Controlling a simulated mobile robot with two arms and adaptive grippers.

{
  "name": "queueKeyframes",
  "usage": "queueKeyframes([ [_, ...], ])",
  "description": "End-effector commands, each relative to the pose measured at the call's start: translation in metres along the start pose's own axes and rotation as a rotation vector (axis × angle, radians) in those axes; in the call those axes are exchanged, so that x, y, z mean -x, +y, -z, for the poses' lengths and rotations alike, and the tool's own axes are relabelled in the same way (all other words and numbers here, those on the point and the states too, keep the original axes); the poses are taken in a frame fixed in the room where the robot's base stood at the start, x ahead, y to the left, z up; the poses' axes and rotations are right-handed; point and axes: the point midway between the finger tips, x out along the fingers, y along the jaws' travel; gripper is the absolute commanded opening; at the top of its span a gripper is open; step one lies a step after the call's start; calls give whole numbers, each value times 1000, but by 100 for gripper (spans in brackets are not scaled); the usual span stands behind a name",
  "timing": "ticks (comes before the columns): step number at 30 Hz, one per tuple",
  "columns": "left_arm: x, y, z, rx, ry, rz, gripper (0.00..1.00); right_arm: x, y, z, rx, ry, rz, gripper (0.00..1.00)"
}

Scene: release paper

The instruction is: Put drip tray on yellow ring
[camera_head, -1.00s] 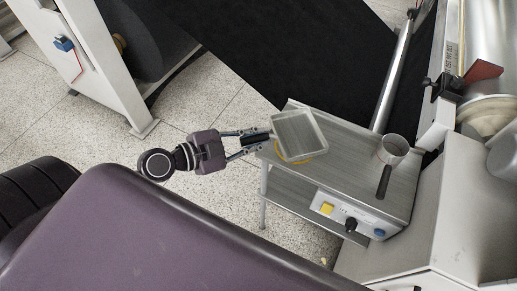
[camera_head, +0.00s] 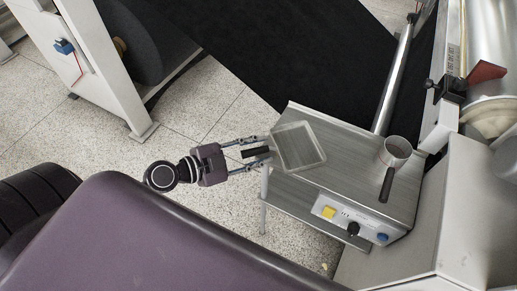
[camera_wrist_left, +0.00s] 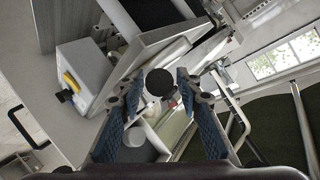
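The drip tray (camera_head: 299,147) is a shallow, square, pale grey tray with a dark handle. It lies on the left part of the metal table top. No yellow ring shows now; the tray covers the spot where a yellow edge was visible before. My left gripper (camera_head: 259,149) is at the tray's left side, with its fingers spread on either side of the handle. In the left wrist view the round black handle end (camera_wrist_left: 159,83) sits between the open fingers of my left gripper (camera_wrist_left: 158,88), with gaps on both sides. My right gripper is not in view.
A metal cup with a dark handle (camera_head: 396,151) stands on the right of the table (camera_head: 345,160). A control panel with a yellow button (camera_head: 329,212) is on its front. Large machine parts stand close on the right. Open floor (camera_head: 225,100) lies left of the table.

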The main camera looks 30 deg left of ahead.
Motion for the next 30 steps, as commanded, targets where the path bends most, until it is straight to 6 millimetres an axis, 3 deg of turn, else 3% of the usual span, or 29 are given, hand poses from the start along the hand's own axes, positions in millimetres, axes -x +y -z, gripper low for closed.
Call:
queueKeyframes([
  [8,1,-2,2,-3,0,1,32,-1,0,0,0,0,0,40],
  [11,12,0,0,0,-3,-1,32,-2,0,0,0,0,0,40],
  [24,92,0,0,1,-4,-2,32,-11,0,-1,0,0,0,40],
  [30,115,-1,1,1,-2,0,32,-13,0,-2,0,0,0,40],
])
